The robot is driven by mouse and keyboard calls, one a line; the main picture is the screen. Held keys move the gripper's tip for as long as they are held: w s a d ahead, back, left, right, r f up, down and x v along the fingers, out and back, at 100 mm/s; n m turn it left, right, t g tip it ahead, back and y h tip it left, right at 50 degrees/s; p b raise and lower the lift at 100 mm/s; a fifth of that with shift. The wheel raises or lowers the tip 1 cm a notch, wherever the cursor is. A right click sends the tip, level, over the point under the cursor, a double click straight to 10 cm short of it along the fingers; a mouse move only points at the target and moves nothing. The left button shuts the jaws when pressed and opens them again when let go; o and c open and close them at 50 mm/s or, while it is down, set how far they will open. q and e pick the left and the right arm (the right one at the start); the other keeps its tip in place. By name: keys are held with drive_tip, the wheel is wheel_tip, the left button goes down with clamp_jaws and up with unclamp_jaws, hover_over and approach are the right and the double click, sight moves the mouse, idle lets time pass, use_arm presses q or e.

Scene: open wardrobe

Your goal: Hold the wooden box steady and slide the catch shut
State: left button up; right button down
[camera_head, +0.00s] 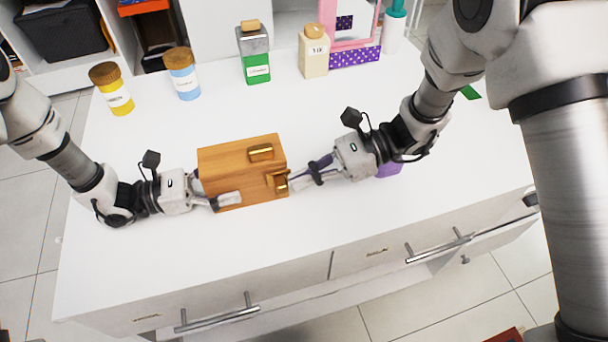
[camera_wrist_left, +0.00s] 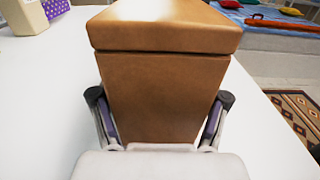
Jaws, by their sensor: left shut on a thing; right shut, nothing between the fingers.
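The wooden box (camera_head: 228,165) stands on the white counter with its lid down. My left gripper (camera_head: 213,192) is shut on the left end of the box. In the left wrist view its fingers grip both sides of the box (camera_wrist_left: 160,100). A brass catch (camera_head: 277,182) sits at the box's right front edge, and a brass piece (camera_head: 261,153) is on the lid. I cannot tell the catch's exact position. My right gripper (camera_head: 293,185) is shut and empty, its tips beside the catch; I cannot tell whether they touch it.
The white counter (camera_head: 150,250) is clear in front of the box. Behind stand a yellow jar (camera_head: 118,98), a blue jar (camera_head: 183,80), a green bottle (camera_head: 256,65) and a cream bottle (camera_head: 314,58). A purple object (camera_head: 389,168) lies partly behind my right arm.

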sight(283, 181)
use_arm(q)
drive_tip(key=shift+o, duration=0.2)
use_arm(e)
drive_tip(key=shift+s+a, duration=0.25)
drive_tip(key=shift+a, duration=0.7)
drive_tip(key=shift+s+a, duration=0.25)
drive_tip(key=shift+a, duration=0.7)
drive_tip(key=shift+d, duration=0.1)
